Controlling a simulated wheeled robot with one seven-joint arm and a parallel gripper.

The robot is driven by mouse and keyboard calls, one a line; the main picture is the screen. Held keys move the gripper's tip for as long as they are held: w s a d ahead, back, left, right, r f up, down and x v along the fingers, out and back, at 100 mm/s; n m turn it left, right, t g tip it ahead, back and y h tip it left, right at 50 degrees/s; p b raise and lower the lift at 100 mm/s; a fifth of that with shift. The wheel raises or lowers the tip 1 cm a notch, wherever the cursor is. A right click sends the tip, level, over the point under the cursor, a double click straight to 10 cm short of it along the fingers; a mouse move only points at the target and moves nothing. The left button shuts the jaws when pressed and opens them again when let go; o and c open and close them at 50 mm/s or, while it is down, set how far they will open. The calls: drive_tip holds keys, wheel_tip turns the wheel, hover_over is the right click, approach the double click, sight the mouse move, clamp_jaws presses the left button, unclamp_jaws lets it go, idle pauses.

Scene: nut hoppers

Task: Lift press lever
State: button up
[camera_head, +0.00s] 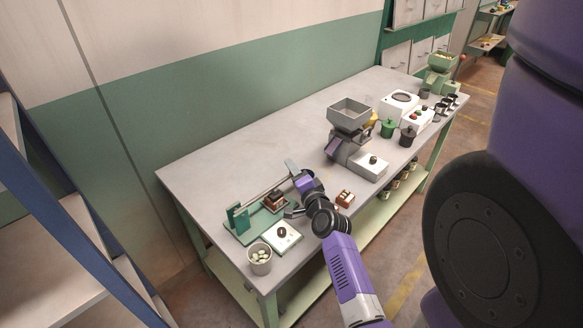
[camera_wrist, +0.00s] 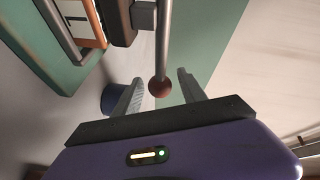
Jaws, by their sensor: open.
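The press (camera_head: 238,219) has a green frame and stands at the near left end of the table in the head view. Its lever (camera_head: 263,190) is a thin metal rod rising from the green post toward my gripper. In the wrist view the lever's rod (camera_wrist: 162,45) ends in a red-brown ball knob (camera_wrist: 159,87). My gripper (camera_wrist: 160,76) is open, with one finger on each side of the knob and visible gaps to both. In the head view my purple hand hides the knob. A brown block (camera_head: 275,202) sits in the press.
A cup of pale nuts (camera_head: 260,259) and a white box with a dark knob (camera_head: 282,237) stand close in front of the press. A small brown tray (camera_head: 345,198) lies right of my gripper. A grey hopper (camera_head: 349,113) stands farther back. The table's left rear is bare.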

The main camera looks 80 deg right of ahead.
drive_tip(key=shift+x, duration=1.35)
clamp_jaws()
idle(0.4)
